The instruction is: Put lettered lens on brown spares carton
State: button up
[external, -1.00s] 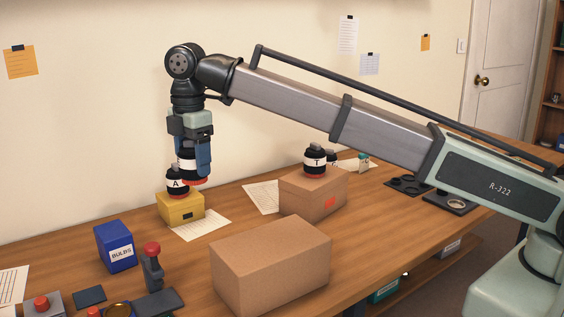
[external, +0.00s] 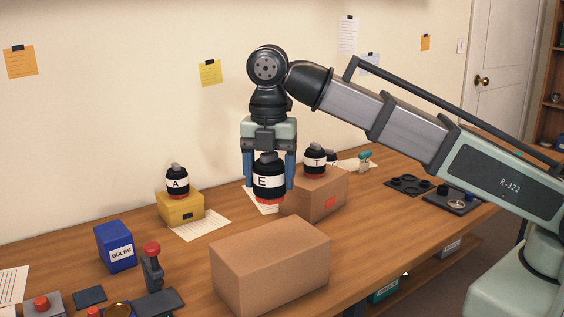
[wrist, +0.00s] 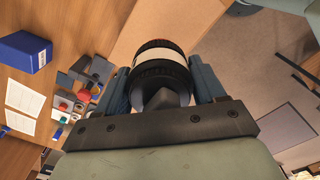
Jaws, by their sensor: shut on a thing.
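My gripper (external: 269,186) is shut on a black lens with a white band lettered E (external: 268,166) and a red lower rim. It holds the lens upright in the air, behind and above the plain brown carton (external: 270,262) at the front. In the wrist view the lens (wrist: 160,68) sits between my two fingers, with a brown carton top (wrist: 150,22) beyond it. A second brown carton with a red label (external: 318,198) stands behind, carrying a lens lettered T (external: 315,160). No writing naming either brown carton is readable.
A lens lettered A (external: 177,182) stands on a yellow box (external: 181,207) at the left. A blue BULBS box (external: 115,247) and a red-knobbed stand (external: 152,265) are at the front left. Dark trays (external: 450,200) lie at the right. The front carton's top is bare.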

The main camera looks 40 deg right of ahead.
jog(key=shift+f, duration=4.8)
jog(key=shift+f, duration=0.15)
jog(key=shift+f, duration=0.25)
jog(key=shift+s+d+f, duration=0.1)
jog(key=shift+f, duration=0.15)
grip_shut()
jog(key=o, duration=1.5)
grip_release()
jog(key=shift+c, duration=0.2)
jog(key=shift+o, duration=0.3)
jog(key=shift+r, duration=0.15)
notch_tip(320, 180, up, 13)
